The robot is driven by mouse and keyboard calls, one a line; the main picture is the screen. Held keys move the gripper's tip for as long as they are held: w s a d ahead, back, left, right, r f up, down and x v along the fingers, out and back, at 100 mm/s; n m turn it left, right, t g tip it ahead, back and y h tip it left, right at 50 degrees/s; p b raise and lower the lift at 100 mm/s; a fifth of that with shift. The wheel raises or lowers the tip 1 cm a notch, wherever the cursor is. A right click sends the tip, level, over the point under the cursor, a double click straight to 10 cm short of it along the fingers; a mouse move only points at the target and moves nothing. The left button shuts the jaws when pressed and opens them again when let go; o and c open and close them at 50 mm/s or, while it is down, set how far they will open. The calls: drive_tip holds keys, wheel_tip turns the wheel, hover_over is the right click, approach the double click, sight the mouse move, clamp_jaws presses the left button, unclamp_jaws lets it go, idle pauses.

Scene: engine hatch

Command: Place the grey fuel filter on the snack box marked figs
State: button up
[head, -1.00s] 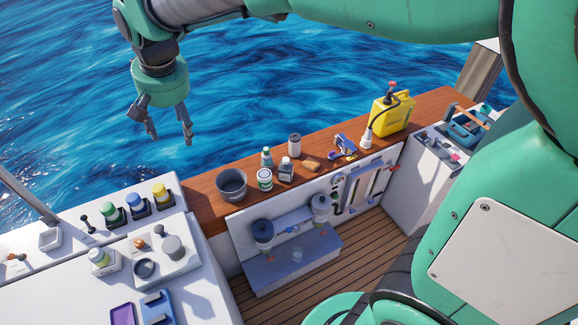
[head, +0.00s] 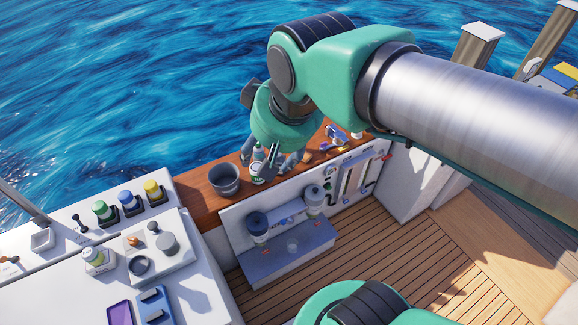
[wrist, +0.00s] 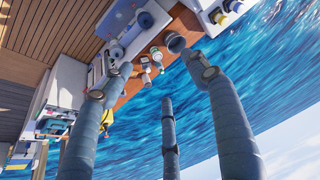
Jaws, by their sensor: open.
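Two canisters with white lower parts stand at the low blue-grey step: a grey-topped one (head: 313,197) and a darker one (head: 256,225). A plain grey cylinder (head: 169,243) sits on a white tray at left. I cannot tell which is the grey fuel filter. No label reading figs is legible, so I cannot pick out the snack box. My gripper (head: 284,160) is open and empty over the wooden ledge, by the small bottles, partly covering them. In the wrist view its fingers (wrist: 165,80) are spread, with bottles and ledge beyond.
A dark bucket (head: 224,181) stands on the wooden ledge (head: 197,200) left of my gripper. Several capped bottles stand at the left, one with a yellow cap (head: 153,190). A purple tray (head: 120,313) lies at lower left. The plank deck (head: 370,235) is clear.

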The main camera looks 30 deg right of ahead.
drive_tip(key=s, duration=0.1)
drive_tip(key=s+d+f, duration=0.1)
drive_tip(key=s, duration=0.1)
drive_tip(key=s+d+f, duration=0.1)
drive_tip(key=s, duration=0.1)
drive_tip(key=shift+f, duration=0.1)
wheel_tip(320, 180, down, 17)
drive_tip(key=b, duration=1.7)
idle(0.5)
